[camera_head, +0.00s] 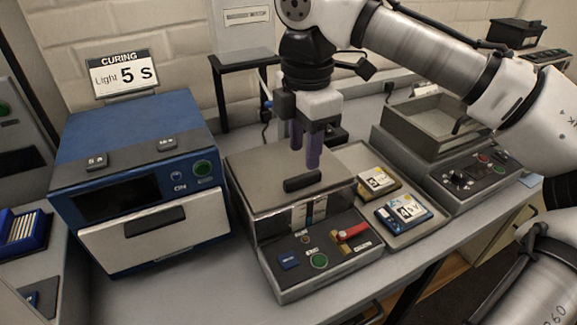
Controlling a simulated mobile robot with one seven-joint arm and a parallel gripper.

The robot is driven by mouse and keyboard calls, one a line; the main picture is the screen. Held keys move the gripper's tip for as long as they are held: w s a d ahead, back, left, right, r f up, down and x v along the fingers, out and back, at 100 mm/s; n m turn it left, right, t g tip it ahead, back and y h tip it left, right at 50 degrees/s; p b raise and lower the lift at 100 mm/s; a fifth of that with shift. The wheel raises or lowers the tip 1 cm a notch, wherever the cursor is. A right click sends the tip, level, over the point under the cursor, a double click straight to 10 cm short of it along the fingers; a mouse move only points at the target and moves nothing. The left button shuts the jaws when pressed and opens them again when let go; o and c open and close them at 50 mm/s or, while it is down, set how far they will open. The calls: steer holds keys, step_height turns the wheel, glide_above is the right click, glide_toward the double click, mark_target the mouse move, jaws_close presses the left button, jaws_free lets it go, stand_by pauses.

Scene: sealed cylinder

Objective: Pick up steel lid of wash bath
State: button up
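A grey steel lid (262,177) with a dark bar handle (303,181) covers the top of the middle machine (275,262), which has a clear front window. I take this machine to be the wash bath; no readable label confirms it. The lid looks flat and closed. My gripper (305,158) points down just above and behind the handle, with its purple fingers apart and nothing visible between them. The fingertips look clear of the handle, though the exact height is hard to tell.
A blue curing unit (140,140) stands left. A tray (408,236) with two labelled boxes (403,213) sits right of the middle machine. Farther right is another machine (470,170) with an open-looking basin. My arm spans the upper right.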

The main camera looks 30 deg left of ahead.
mark_target(299, 177)
steer(key=shift+s+a+f+p, duration=0.15)
steer(key=shift+f+p, duration=0.1)
steer(key=shift+f, duration=1.2)
steer(key=shift+s+f+p, duration=0.15)
steer(key=shift+f+p, duration=0.05)
steer(key=shift+f, duration=1.2)
jaws_close()
